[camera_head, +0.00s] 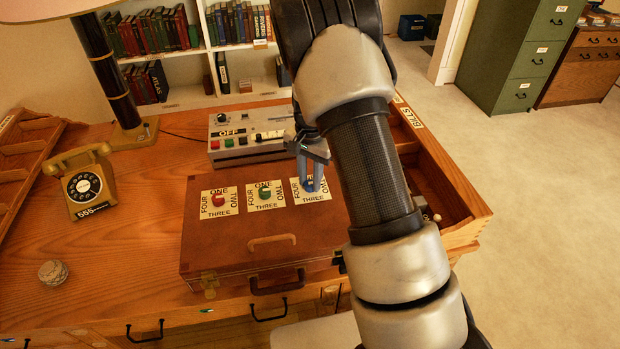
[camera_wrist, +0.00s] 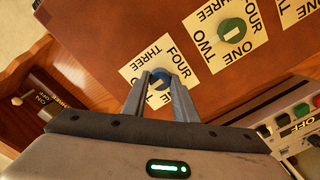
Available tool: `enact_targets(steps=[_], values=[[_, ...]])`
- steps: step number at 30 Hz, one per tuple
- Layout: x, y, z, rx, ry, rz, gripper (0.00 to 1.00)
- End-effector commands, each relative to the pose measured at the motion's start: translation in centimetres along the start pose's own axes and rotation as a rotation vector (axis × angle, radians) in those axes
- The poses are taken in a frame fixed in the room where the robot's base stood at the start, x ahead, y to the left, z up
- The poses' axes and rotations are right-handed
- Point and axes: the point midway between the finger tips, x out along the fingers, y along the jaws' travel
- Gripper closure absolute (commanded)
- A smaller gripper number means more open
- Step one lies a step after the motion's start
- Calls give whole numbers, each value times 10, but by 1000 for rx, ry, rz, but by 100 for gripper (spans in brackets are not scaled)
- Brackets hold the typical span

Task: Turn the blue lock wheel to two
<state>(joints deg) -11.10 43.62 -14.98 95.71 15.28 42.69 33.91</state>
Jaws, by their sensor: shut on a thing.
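The blue lock wheel (camera_head: 309,186) sits on a cream plate at the right of the brown case (camera_head: 225,243). In the wrist view, my gripper (camera_wrist: 160,74) points at the blue wheel (camera_wrist: 158,84) with a finger on each side, shut on it. A pale bar shows on the wheel, but I cannot tell which number it points at. THREE and FOUR are readable on the plate (camera_wrist: 134,69); my fingers hide much of the rest. In the head view, my gripper (camera_head: 312,178) comes down on the wheel from above. The case lid is closed.
The green wheel (camera_head: 265,193) and red wheel (camera_head: 218,199) sit to the left on similar plates. A grey control box (camera_head: 240,150) marked OFF stands behind the case. An open-topped wooden tray (camera_head: 452,203) marked BILLS is close on the right. A telephone (camera_head: 84,184) stands at left.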

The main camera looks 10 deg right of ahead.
Motion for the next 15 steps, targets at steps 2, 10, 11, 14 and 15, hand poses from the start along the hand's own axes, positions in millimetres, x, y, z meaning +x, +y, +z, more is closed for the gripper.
enact_targets(steps=[2,10,11,14,15], values=[[-1,-1,-1,5,2,-2,96],[-1,-1,-1,6,2,-2,96],[-1,-1,-1,6,2,-2,96],[-1,-1,-1,5,2,-2,64],[-1,-1,-1,5,2,-2,57]])
